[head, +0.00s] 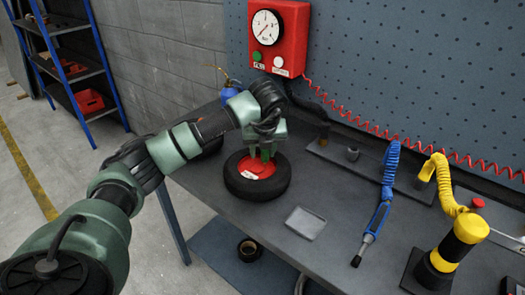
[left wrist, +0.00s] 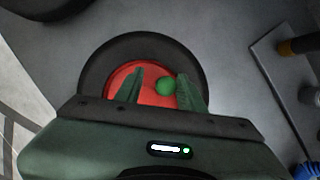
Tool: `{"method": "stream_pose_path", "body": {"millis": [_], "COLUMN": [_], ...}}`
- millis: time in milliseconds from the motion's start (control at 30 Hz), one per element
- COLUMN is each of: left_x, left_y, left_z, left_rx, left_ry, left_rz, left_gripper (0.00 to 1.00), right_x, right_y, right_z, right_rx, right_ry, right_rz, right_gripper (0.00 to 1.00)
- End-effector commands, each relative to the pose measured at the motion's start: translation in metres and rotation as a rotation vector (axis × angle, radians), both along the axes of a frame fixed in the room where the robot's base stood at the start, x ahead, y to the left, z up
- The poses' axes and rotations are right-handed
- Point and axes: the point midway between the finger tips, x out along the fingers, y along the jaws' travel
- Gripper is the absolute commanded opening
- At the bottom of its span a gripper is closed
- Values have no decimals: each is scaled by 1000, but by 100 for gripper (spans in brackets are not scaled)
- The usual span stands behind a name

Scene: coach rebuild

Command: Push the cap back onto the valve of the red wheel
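The red wheel (head: 257,168) lies flat on the grey bench with its black tyre (head: 240,187) around it. In the left wrist view its red centre (left wrist: 152,98) shows below my fingers. My left gripper (head: 262,155) points down over the wheel. In the left wrist view its two green fingers (left wrist: 159,88) stand apart, with a round green cap (left wrist: 167,86) between them, nearer the right finger. A gap shows between the cap and the left finger. I cannot tell whether the cap sits on the valve; the valve itself is hidden. My right gripper is not in view.
A small grey tray (head: 306,222) stands right of the wheel. A blue hose tool (head: 379,205) and a yellow-black stand (head: 455,243) are further right. A red gauge box (head: 279,40) hangs behind, with a red coiled hose (head: 400,140). The bench between tray and blue tool is clear.

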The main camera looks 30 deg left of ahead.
Motion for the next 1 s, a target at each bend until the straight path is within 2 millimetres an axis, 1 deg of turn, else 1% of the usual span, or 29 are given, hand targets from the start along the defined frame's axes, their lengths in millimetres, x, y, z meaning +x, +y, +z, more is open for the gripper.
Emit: {"method": "stream_pose_path", "body": {"millis": [33, 167, 767, 867, 1000], "left_x": [2, 2, 1, -1, -7], "left_y": [-4, -4, -3, -5, -10], "left_z": [0, 0, 0, 7, 27], "left_rx": [-6, -7, -5, -4, -4], "left_ry": [-5, -6, -1, -5, -9], "left_rz": [-7, -8, -5, -6, -7], "left_gripper": [47, 47, 47, 47, 47], "right_x": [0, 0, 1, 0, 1], "right_y": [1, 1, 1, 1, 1], "right_z": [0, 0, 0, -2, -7], "right_rx": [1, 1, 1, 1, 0], "right_ry": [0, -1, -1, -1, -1], "right_rz": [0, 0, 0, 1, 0], "right_gripper": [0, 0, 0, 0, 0]}}
